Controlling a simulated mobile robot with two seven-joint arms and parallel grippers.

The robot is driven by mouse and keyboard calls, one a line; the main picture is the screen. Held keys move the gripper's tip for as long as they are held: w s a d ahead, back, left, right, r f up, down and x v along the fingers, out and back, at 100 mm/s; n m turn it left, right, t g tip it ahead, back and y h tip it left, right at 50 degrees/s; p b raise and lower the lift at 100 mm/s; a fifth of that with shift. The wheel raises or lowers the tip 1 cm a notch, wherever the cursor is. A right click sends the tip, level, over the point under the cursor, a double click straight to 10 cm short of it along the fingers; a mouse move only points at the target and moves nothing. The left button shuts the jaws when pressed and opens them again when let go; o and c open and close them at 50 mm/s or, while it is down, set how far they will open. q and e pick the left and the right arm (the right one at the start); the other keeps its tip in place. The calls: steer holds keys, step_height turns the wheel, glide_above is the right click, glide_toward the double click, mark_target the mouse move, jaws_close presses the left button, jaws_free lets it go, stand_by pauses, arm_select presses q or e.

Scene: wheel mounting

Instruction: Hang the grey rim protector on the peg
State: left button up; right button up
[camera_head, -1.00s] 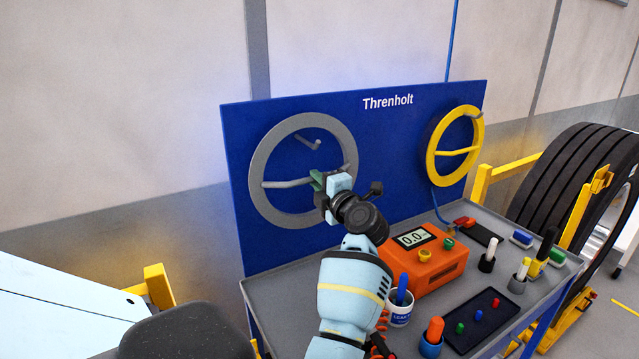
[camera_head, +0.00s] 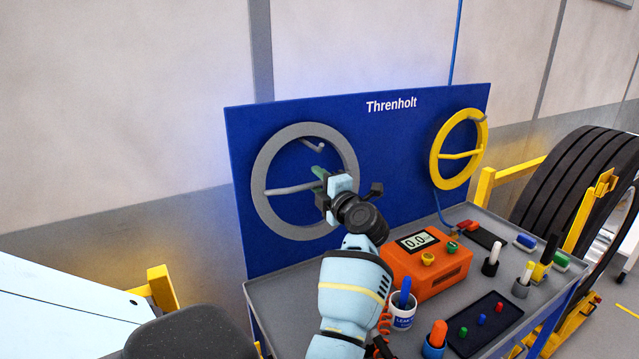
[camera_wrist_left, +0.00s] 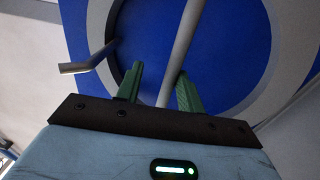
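The grey rim protector (camera_head: 267,160) is a ring with a bar (camera_head: 290,189) across its middle, upright in front of the blue board. A grey peg (camera_head: 312,146) with an upturned tip sticks out through the ring, just under its upper rim. The peg also shows in the left wrist view (camera_wrist_left: 88,60). The ring appears to hang on it; the contact is not clear. My left gripper (camera_head: 319,185) is at the right part of the bar. In the left wrist view its green fingers (camera_wrist_left: 158,92) are apart, with the bar (camera_wrist_left: 178,55) between them and gaps visible. My right gripper is out of view.
A yellow ring (camera_head: 437,160) hangs at the board's (camera_head: 385,150) right. Below, a grey bench (camera_head: 280,300) carries an orange gauge box (camera_head: 425,268), a white cup (camera_head: 402,316) and small tools. A large tyre (camera_head: 570,175) stands at right.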

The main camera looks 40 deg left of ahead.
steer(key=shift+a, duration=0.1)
arm_select(q)
steer(key=shift+d, duration=0.2)
steer(key=v, duration=0.7)
steer(key=shift+d, duration=0.2)
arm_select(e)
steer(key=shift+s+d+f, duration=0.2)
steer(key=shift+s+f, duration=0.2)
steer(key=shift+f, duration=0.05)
arm_select(q)
steer(key=shift+s, duration=0.1)
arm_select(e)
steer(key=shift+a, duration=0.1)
